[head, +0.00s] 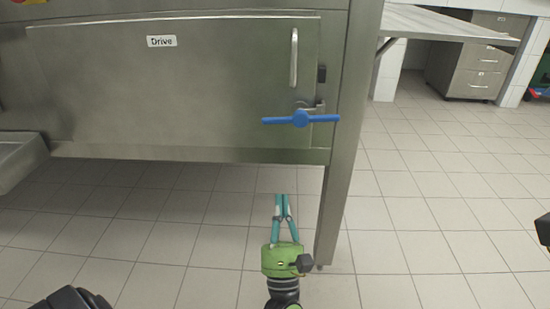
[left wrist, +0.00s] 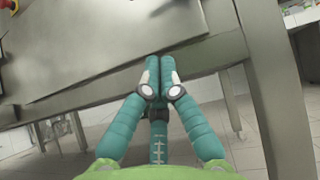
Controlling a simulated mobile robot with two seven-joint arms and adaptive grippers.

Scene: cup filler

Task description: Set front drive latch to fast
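The front drive latch (head: 300,118) is a blue two-armed handle at the lower right of the door marked "Drive" (head: 180,85). Its bar lies about level. My left gripper (head: 281,197) is below the door's lower edge and below the latch in the head view, apart from it. Its teal fingers are together at the tips with nothing visible between them, as the left wrist view (left wrist: 160,60) also shows. The latch does not show in the left wrist view. My right gripper cannot be made out; only a dark part shows at the right edge.
A vertical metal door handle (head: 294,57) is above the latch. A steel leg (head: 338,205) stands right of my left gripper. A metal tray (head: 20,158) juts out at the left. A side table (head: 450,25) and drawers are at the back right. The tiled floor is clear.

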